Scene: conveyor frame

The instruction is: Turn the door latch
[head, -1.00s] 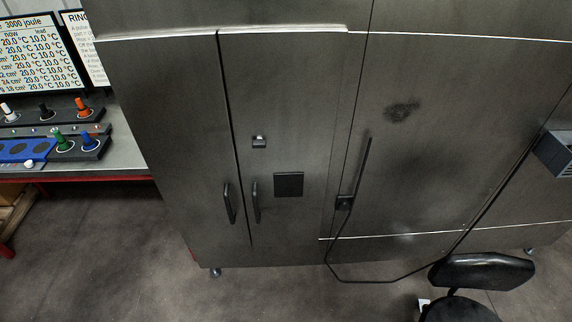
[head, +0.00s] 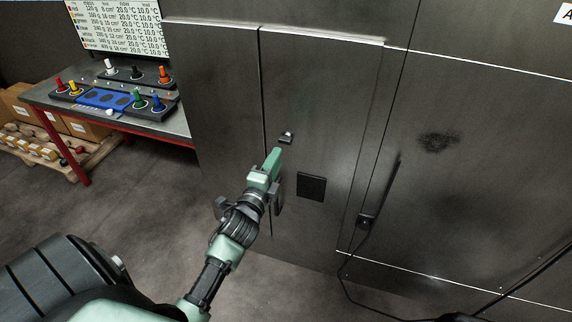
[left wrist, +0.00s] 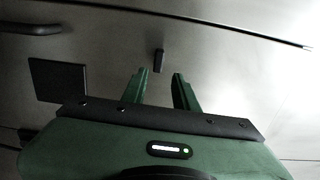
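The door latch (head: 287,137) is a small dark piece on the grey metal cabinet door (head: 325,85), above a black square plate. My left gripper (head: 274,158) is in front of the door, just below the latch in the head view. In the left wrist view the latch (left wrist: 158,60) shows ahead of my left gripper (left wrist: 163,78), close to the line between its two green fingers. The fingers are apart with nothing between them, and the latch looks clear of them. My left arm hides part of the door handles. My right gripper is not in view.
The black square plate (head: 311,186) is on the door, right of my gripper. A cable runs from a black fitting (head: 365,221) down to the floor. A workbench (head: 175,121) with coloured pegs stands at left. The floor between is open.

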